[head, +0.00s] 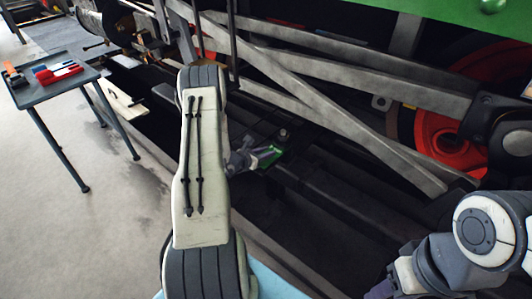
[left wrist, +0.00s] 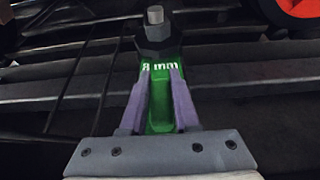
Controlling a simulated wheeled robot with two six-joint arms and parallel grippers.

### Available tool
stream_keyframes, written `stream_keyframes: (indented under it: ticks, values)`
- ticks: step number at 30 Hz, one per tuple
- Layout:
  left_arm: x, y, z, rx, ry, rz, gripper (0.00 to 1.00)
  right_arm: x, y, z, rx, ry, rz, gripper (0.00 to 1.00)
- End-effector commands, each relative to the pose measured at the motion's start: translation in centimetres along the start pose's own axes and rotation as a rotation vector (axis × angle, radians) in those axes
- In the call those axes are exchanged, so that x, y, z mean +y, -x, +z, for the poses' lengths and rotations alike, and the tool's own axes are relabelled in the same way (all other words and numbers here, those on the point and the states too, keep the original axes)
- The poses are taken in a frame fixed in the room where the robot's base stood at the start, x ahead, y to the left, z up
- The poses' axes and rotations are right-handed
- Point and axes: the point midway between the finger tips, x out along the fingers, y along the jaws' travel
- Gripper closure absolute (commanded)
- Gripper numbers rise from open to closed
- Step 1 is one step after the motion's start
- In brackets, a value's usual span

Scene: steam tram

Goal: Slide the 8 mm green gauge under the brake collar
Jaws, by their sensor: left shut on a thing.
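The green gauge (left wrist: 160,121) is marked "8 mm" and points away from me in the left wrist view. In the head view it is a small green piece (head: 272,156) beside the rail. My left gripper (left wrist: 160,82) is shut on it, a purple finger on each side; it also shows in the head view (head: 266,157). A dark faceted collar (left wrist: 157,36) with a grey stud on top stands at the gauge's far end and overlaps that end in the picture. How far the gauge reaches beneath it is hidden. My right gripper is only partly visible at the bottom edge (head: 381,290).
Steel rods (head: 330,105) and red wheels (head: 449,140) lie behind and right of the work spot. Dark beams (head: 320,190) run alongside. A small table (head: 52,88) with red, blue and orange items stands at the left, over open floor.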

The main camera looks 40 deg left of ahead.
Motion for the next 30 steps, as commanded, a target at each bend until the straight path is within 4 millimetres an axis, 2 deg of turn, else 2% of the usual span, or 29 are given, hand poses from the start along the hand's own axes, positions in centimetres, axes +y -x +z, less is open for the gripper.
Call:
stream_keyframes:
  ticks: [2, 3, 5, 6, 17, 20, 30]
  values:
    - [0.0, 0.0, 0.1, -0.002, -0.001, 0.0, 1.0, 0.0, 0.0, 0.0, 0.0, 0.0, 0.0, 0.5]
    - [0.0, 0.0, 0.1, -0.002, -0.001, 0.0, 0.63, 0.0, 0.0, 0.0, 0.0, 0.0, 0.0, 0.5]
    - [0.0, 0.0, 0.1, -0.001, -0.001, 0.0, 0.4, 0.0, 0.0, 0.0, 0.0, 0.0, 0.0, 0.5]
    - [0.0, 0.0, 0.1, -0.001, -0.001, 0.0, 0.35, 0.0, 0.0, 0.0, 0.0, 0.0, 0.0, 0.5]
    - [0.0, 0.5, 0.1, 0.001, 0.001, 0.001, 0.35, 0.0, 0.4, 0.0, 0.0, 0.0, 0.0, 0.5]
    - [0.1, 1.9, 0.3, 0.003, 0.003, 0.003, 0.35, -0.1, 1.4, -0.1, 0.0, 0.0, 0.0, 0.5]
    - [0.1, 8.5, 0.4, 0.001, 0.005, 0.004, 0.35, -0.3, 4.9, -0.3, 0.0, 0.0, 0.0, 0.5]
